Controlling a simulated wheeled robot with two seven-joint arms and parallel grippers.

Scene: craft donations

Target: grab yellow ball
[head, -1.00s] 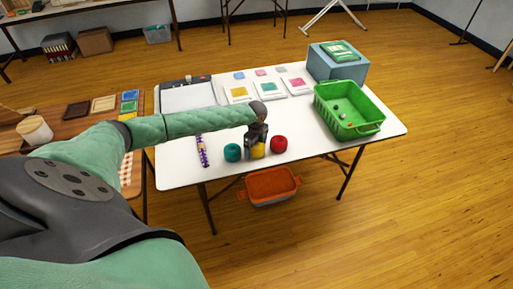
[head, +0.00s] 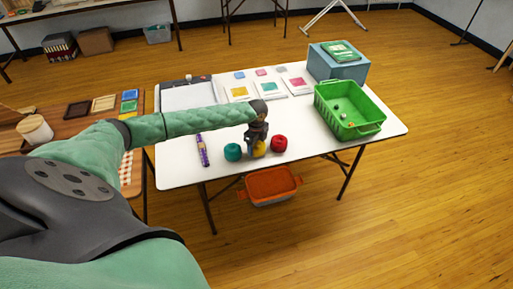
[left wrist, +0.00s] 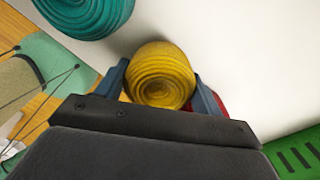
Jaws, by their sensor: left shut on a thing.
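The yellow ball (head: 259,149) of yarn is near the front edge of the white table (head: 215,174), between a teal ball (head: 232,152) and a red ball (head: 279,143). My left gripper (head: 257,145) comes down over it from above. In the left wrist view the yellow ball (left wrist: 160,70) sits between the two fingers of the left gripper (left wrist: 160,88), which is shut on it. The teal ball (left wrist: 85,12) is at the upper left there, and a sliver of the red ball shows behind the right finger. My right gripper is not in view.
A green basket (head: 350,125) with small items stands at the table's right. A blue box (head: 340,68) is at the back right. A purple patterned strip (head: 203,150) lies left of the balls. An orange bin (head: 270,186) is on the floor under the table's front edge.

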